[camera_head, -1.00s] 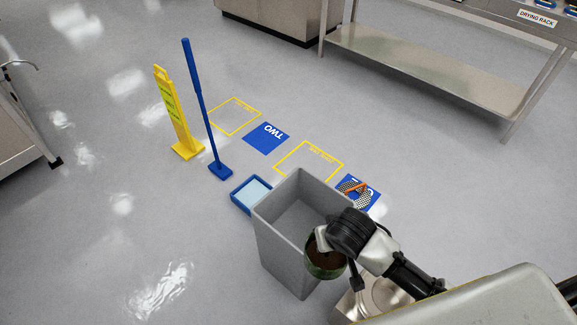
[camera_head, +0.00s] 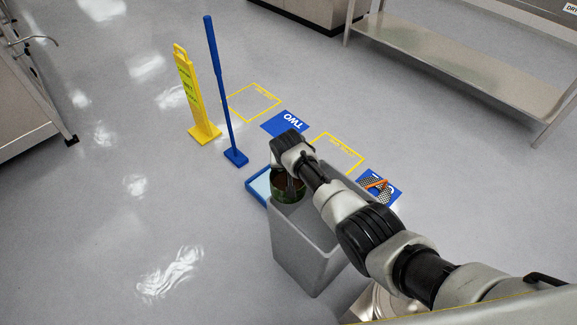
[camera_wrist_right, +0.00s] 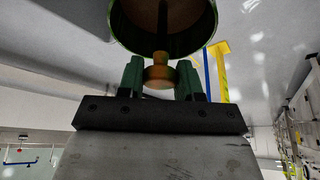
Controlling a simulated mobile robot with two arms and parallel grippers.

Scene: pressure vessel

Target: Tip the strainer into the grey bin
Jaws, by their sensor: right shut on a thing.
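The strainer (camera_head: 288,194) is a round, dark green cup with a dark brownish inside. My right gripper (camera_head: 289,172) is shut on it and holds it over the far left part of the grey bin (camera_head: 300,250). In the right wrist view, the fingers (camera_wrist_right: 160,78) close around a brass-coloured knob below the strainer's bowl (camera_wrist_right: 190,42). I cannot tell how far the strainer is tilted, or what is in it. My arm covers much of the bin's opening. My left gripper is not in view.
A blue tray (camera_head: 254,190) lies behind the bin's left side. A blue-handled tool (camera_head: 222,90) and a yellow floor sign (camera_head: 193,95) stand further back. An orange-and-patterned item (camera_head: 378,187) lies on a blue floor mark to the right. Floor at left is clear.

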